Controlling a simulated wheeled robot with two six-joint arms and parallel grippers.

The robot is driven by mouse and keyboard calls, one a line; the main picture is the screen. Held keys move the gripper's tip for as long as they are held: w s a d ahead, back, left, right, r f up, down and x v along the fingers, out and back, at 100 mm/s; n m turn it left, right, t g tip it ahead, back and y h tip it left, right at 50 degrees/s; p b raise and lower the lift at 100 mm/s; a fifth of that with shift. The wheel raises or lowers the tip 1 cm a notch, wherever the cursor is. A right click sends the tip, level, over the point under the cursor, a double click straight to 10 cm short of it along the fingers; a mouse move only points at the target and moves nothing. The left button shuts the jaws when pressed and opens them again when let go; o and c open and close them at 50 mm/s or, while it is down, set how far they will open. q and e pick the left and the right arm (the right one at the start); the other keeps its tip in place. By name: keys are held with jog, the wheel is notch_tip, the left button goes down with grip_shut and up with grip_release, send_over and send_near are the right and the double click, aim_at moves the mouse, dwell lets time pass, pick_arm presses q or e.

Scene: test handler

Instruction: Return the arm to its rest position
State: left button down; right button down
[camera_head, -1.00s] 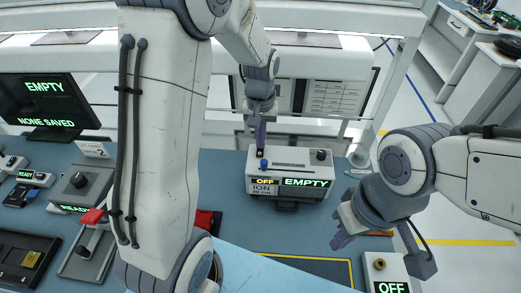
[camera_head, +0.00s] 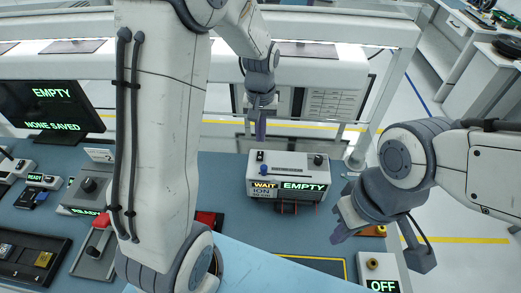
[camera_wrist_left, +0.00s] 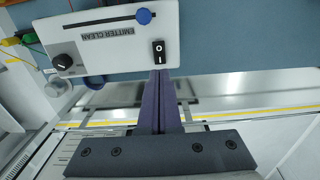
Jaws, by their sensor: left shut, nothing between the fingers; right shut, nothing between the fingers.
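My left gripper (camera_head: 260,130) is shut and empty. In the head view it hangs just behind and above the white ioniser box (camera_head: 288,168), whose front displays read "WAIT" and "EMPTY". In the left wrist view, the shut fingers (camera_wrist_left: 160,100) point at the box's top panel (camera_wrist_left: 110,58), with their tips close to the black I/O rocker switch (camera_wrist_left: 158,52). I cannot tell whether they touch. A blue slider knob (camera_wrist_left: 144,16) and a black dial (camera_wrist_left: 63,62) are also on that panel. My right gripper (camera_head: 340,225) is shut and empty above the right of the bench.
A white box reading "OFF" (camera_head: 383,270) stands below my right gripper. A monitor (camera_head: 50,107) reads "EMPTY" and "NONE SAVED". Several small devices and a black tray (camera_head: 25,262) are at the left. A document board (camera_head: 335,103) stands behind the ioniser box.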

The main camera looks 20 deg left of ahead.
pick_arm(q)
jog(key=shift+r+p, duration=0.55)
jog(key=shift+r, duration=0.4)
jog(key=shift+s+d, duration=0.1)
jog(key=shift+d, duration=0.05)
jog(key=s+d+m+b, duration=0.3)
jog(key=s+d, duration=0.1)
jog(key=s, duration=0.3)
jog(key=s+d+f+m+b, duration=0.1)
jog(key=s+d+m+b, duration=0.2)
jog(key=s, duration=0.5)
jog(key=s+d+f+m+h+b, duration=0.1)
jog(key=s+d+m+b, duration=0.2)
jog(key=s+d, duration=0.4)
jog(key=shift+s+f+m, duration=0.15)
jog(key=shift+s+m, duration=0.55)
